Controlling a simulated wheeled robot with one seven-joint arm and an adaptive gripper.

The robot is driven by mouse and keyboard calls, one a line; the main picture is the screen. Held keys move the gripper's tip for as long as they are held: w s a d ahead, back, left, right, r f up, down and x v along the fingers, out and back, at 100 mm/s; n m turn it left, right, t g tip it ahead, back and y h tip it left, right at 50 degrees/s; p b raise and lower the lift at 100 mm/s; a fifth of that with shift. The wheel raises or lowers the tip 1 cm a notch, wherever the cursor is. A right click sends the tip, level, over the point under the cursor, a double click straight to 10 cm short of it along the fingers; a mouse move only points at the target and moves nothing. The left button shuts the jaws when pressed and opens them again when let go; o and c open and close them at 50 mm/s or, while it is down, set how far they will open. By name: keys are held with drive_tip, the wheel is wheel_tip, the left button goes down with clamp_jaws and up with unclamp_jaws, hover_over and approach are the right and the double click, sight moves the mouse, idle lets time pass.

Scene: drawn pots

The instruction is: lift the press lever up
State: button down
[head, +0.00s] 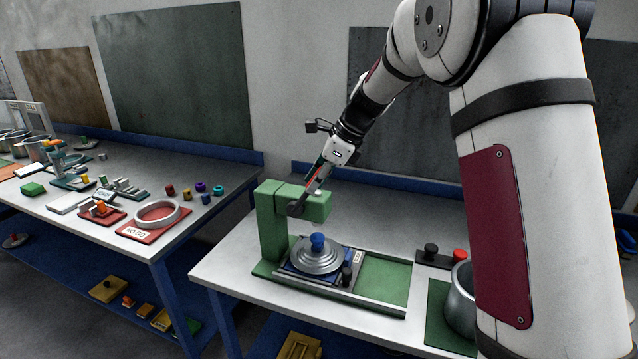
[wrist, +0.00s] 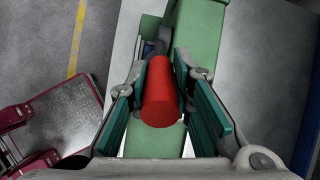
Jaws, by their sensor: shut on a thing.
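The green press (head: 273,225) stands on the near bench, its arm reaching over the base. Its lever starts at a dark round hub (head: 295,208) on the press head and slants up to the right. The lever's red handle (wrist: 160,95) lies between my two fingers in the wrist view. My gripper (head: 319,177) is shut on this handle, above the press head, and hides most of it in the head view. A grey stepped lid with a blue knob (head: 318,241) sits on a blue plate under the press head.
A green slide bed (head: 385,280) extends right of the plate. A block with black and red knobs (head: 445,258) and a metal pot (head: 461,298) stand further right. The left bench holds a white ring (head: 157,214) on a red NO GO tray and several small parts.

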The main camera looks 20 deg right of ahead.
drive_tip(key=shift+w+r, duration=0.15)
drive_tip(key=c, duration=1.4)
unclamp_jaws()
drive_tip(key=v, duration=1.2)
